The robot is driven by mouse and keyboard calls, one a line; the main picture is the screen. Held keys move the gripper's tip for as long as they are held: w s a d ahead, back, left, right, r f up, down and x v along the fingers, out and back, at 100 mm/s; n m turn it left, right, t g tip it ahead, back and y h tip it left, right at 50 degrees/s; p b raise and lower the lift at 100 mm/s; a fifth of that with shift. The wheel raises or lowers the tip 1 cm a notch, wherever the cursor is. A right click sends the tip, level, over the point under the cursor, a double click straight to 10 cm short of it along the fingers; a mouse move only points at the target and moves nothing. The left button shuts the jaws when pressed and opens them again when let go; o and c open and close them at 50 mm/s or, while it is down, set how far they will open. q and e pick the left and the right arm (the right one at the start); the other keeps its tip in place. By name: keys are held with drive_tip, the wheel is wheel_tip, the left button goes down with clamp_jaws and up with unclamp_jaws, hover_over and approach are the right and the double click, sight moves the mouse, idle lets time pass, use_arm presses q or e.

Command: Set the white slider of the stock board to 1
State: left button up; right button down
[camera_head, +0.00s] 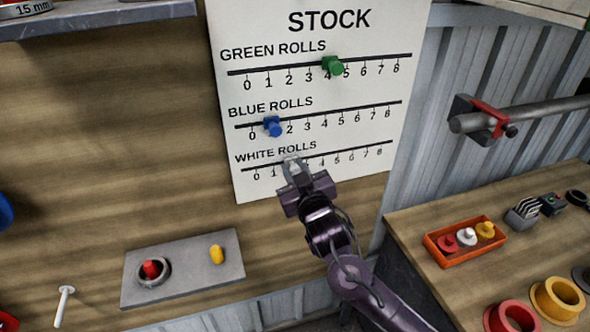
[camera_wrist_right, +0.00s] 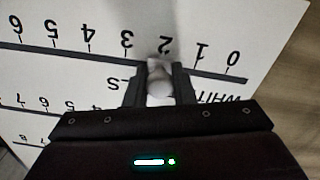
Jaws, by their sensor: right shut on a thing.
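The stock board (camera_head: 230,100) stands upright on the wall with three scales from 0 to 8. The white slider (camera_head: 291,165) is on the lowest scale, WHITE ROLLS. In the right wrist view, where the scale appears upside down, the white slider (camera_wrist_right: 158,82) sits at about the 2 mark. My right gripper (camera_head: 293,176) is shut on its knob, and its fingers (camera_wrist_right: 159,85) are on either side of it. The 2 is hidden by the gripper in the head view. My left gripper is not in view.
The green slider (camera_head: 333,66) is at about 4 and the blue slider (camera_head: 272,126) at about 1, above my gripper. A grey plate (camera_head: 190,277) is at lower left. A bench (camera_head: 410,225) with an orange tray (camera_head: 438,254) is at right.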

sight(273, 165)
drive_tip(key=shift+s+a+b, duration=0.1)
drive_tip(key=shift+s+a, duration=0.1)
drive_tip(key=shift+a, duration=0.45)
drive_tip(key=shift+s+a+b, duration=0.1)
drive_tip(key=shift+s+a, duration=0.15)
drive_tip(key=shift+a, duration=0.45)
drive_tip(key=shift+s+a+b, duration=0.1)
drive_tip(key=shift+s+a, duration=0.1)
drive_tip(key=shift+a, duration=0.45)
drive_tip(key=shift+d, duration=0.1)
drive_tip(key=c, duration=1.2)
unclamp_jaws()
